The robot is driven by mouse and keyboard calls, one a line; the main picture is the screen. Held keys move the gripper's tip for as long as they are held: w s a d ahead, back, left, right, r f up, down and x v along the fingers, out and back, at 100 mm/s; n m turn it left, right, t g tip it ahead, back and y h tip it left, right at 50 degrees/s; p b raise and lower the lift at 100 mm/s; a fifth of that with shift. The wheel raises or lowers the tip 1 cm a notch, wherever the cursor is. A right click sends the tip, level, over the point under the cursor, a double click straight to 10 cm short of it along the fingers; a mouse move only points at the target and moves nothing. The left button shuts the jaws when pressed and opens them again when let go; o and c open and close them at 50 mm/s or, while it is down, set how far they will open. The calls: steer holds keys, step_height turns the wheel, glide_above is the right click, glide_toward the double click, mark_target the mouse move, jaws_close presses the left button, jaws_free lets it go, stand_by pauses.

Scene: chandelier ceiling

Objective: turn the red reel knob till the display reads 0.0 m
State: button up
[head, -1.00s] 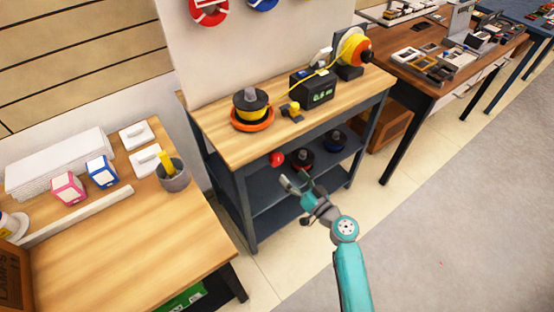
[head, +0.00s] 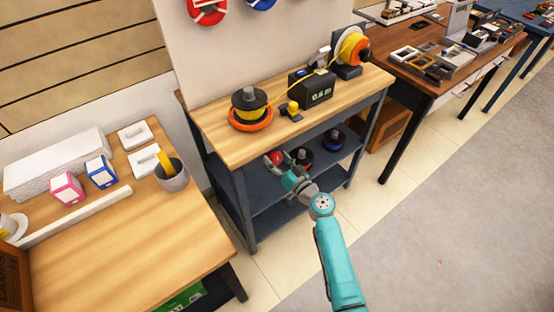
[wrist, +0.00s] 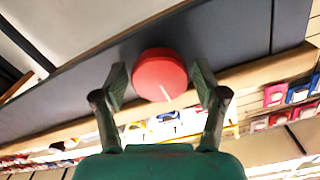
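The red reel knob (head: 276,157) is a round red disc at the front of the wooden-topped bench, just under its top. In the wrist view the knob (wrist: 160,74) shows a pale line on its face, running from near the centre toward the lower edge. My gripper (wrist: 159,82) is open, one finger on each side of the knob, with a small gap on both sides. In the head view my gripper (head: 277,163) partly covers the knob. The display (head: 322,94) on a black box shows green digits, too small to read surely, perhaps 0.5 m.
A yellow reel (head: 353,47) stands at the bench's back right, its yellow line running past the box. A red and a blue spool lie on the shelf below. A second table (head: 130,240) stands at left.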

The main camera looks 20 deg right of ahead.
steer(key=c, duration=0.8)
steer(key=shift+m, duration=1.5)
steer(key=o, duration=1.1)
steer(key=shift+o, duration=0.2)
steer(key=shift+n, duration=0.3)
